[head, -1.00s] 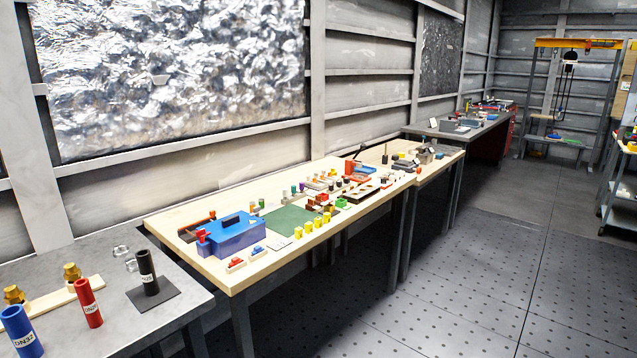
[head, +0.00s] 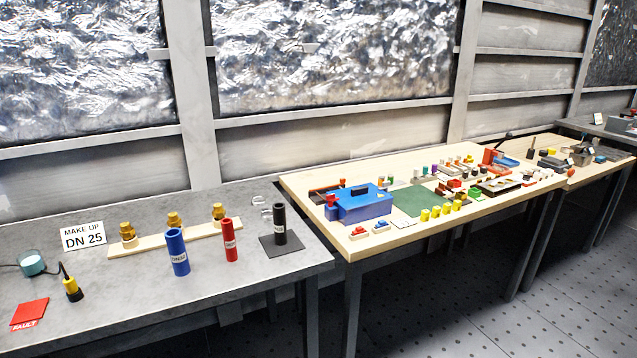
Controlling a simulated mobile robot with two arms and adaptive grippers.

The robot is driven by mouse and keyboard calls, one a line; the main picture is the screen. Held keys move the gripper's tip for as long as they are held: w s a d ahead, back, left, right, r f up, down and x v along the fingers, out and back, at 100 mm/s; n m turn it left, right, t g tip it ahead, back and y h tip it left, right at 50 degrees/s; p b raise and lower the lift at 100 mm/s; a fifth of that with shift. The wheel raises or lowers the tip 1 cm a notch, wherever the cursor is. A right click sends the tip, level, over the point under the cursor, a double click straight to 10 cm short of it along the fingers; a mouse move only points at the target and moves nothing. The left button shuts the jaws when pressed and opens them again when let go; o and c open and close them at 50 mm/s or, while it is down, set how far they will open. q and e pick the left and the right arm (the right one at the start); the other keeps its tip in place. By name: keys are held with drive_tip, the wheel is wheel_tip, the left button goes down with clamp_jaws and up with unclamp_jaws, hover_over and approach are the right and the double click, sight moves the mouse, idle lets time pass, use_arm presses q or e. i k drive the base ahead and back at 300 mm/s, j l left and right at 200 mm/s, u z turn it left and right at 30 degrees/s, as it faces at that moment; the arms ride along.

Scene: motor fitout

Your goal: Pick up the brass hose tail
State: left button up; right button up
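Several brass fittings stand in a row on a pale wooden strip (head: 150,244) on the grey bench in the head view: a left one (head: 128,234), a middle one (head: 174,221) and a right one (head: 218,212). They look like hose tails, each upright and apart from the others. A white sign (head: 83,236) reading "MAKE UP DN 25" stands at the left end of the strip. In front are a blue hose piece (head: 177,252), a red one (head: 230,240) and a black one (head: 280,225) on a dark plate. Neither of my grippers is in view.
A wooden bench (head: 400,236) with a blue toolbox (head: 358,208) adjoins at right. Floor is clear at lower right.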

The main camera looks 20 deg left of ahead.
sight(218, 212)
drive_tip(key=u, duration=1.3)
